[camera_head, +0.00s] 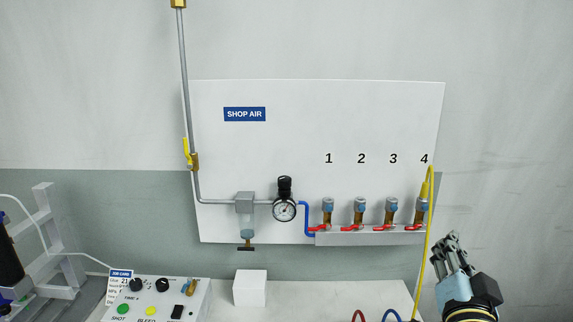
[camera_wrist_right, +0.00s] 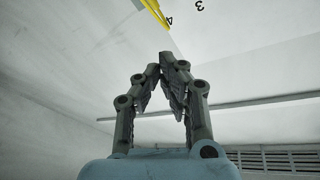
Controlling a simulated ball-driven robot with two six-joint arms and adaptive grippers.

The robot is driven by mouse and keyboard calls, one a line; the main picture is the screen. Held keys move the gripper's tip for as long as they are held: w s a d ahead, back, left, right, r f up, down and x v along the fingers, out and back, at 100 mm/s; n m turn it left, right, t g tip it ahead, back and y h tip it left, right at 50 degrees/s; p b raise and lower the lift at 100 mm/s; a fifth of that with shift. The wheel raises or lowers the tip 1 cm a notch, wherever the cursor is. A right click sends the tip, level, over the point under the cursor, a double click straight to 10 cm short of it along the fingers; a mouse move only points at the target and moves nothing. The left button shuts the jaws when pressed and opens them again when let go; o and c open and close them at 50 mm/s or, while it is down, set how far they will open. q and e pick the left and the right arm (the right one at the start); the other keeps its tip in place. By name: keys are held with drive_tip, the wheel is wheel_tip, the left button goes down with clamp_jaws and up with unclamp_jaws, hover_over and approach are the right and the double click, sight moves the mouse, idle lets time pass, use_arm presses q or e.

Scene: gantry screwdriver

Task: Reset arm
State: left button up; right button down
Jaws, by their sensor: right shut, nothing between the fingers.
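My right gripper (camera_head: 450,247) is at the lower right of the head view, to the right of the yellow hose (camera_head: 429,230) and below outlet 4 (camera_head: 422,208). In the right wrist view my right gripper (camera_wrist_right: 167,65) has its fingertips together with nothing between them. The yellow hose also shows in the wrist view (camera_wrist_right: 155,12), past the fingertips and apart from them as far as I can tell. My left gripper is not in view.
The white shop air panel (camera_head: 320,120) carries a gauge (camera_head: 284,210) and several numbered valves with red handles. A control box (camera_head: 160,298) and a white block (camera_head: 250,288) are on the bench below. A grey frame (camera_head: 45,240) stands at left. The wall at far right is bare.

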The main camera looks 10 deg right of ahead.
drive_tip(key=s+a+f+n+g+y, duration=0.3)
drive_tip(key=s+a+n+g+y, duration=0.3)
drive_tip(key=a+n+y, duration=0.55)
drive_tip(key=s+d+f+g+h, duration=0.1)
drive_tip(key=s+d+g+h, duration=0.2)
drive_tip(key=s, duration=0.7)
drive_tip(key=s+d+f+g+h, duration=0.25)
drive_tip(key=s+g, duration=0.35)
drive_tip(key=s, duration=0.5)
wheel_tip(320, 180, down, 32)
drive_tip(key=d+f+b, duration=0.1)
drive_tip(key=d+b, duration=0.2)
drive_tip(key=b, duration=0.6)
drive_tip(key=s+f+g+b, duration=0.1)
drive_tip(key=s+f+b, duration=0.3)
drive_tip(key=s+f, duration=0.6)
drive_tip(key=s+f+g+y+b, duration=0.1)
drive_tip(key=s+f+b, duration=0.3)
drive_tip(key=s+f, duration=0.5)
wheel_tip(320, 180, down, 7)
drive_tip(key=shift+s+d+r, duration=0.15)
drive_tip(key=shift+s+d, duration=0.25)
drive_tip(key=shift+d, duration=0.05)
